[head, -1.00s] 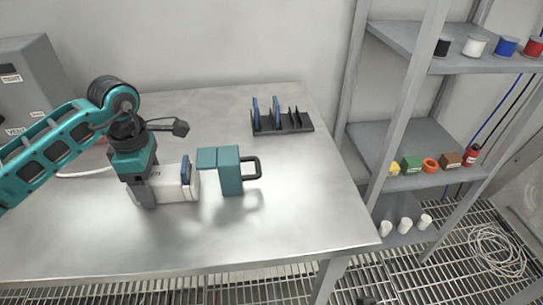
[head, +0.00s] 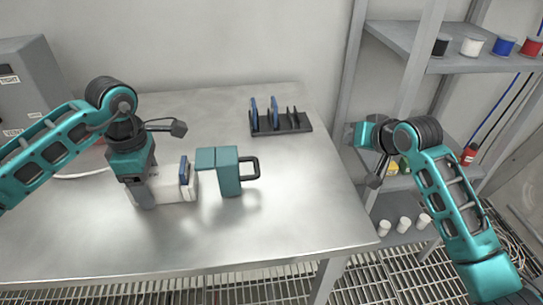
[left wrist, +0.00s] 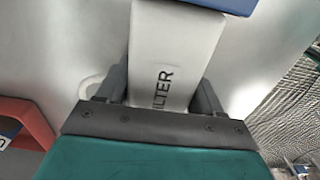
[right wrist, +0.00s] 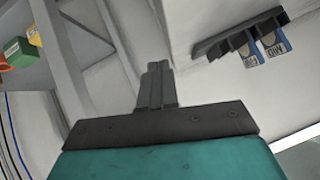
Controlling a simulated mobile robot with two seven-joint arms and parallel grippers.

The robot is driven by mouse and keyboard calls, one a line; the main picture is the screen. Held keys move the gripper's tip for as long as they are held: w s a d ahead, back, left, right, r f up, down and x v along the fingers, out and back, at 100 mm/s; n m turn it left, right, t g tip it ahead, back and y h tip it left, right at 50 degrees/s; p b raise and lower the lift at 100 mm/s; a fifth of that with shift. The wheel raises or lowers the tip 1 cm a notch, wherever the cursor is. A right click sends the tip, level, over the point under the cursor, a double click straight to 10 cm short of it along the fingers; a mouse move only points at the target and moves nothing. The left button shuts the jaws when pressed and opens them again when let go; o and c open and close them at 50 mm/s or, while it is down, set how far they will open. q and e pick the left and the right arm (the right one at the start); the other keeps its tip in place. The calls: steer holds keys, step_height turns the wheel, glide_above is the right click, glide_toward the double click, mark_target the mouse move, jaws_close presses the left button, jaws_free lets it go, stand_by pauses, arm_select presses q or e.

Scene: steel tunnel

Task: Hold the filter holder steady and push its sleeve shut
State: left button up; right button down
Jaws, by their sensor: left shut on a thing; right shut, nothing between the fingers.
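The filter holder has a white body (head: 172,189) near the front left of the table, with a blue panel (head: 185,172) at its right end. A teal sleeve (head: 228,172) with a dark loop handle (head: 252,168) stands just right of the panel. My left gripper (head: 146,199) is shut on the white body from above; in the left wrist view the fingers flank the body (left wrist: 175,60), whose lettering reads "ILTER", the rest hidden. My right gripper (head: 346,135) is raised off the table's right side, well right of the handle; the right wrist view shows its fingers (right wrist: 157,80) shut and empty.
A dark rack (head: 281,124) with blue plates stands at the table's back right. A grey cabinet (head: 30,90) is at the back left. A metal shelf unit (head: 405,40) with spools stands right of the table, near my right arm. The table between handle and right edge is clear.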

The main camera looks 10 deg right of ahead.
steer(key=s+a+r+n+g+y, duration=0.3)
steer(key=s+a+r+g, duration=0.3)
steer(key=s+a+r, duration=0.5)
steer(key=x, duration=0.3)
steer(key=a+x, duration=0.1)
steer(key=x, duration=0.2)
steer(key=r+x, duration=0.1)
steer(key=x, duration=0.2)
steer(key=shift+w+a+f, duration=0.25)
steer(key=shift+w+a, duration=0.05)
steer(key=shift+w, duration=0.15)
steer(key=shift+a+f, duration=0.2)
steer(key=shift+a, duration=1.05)
steer(key=shift+a+f, duration=0.15)
steer(key=shift+a, duration=0.5)
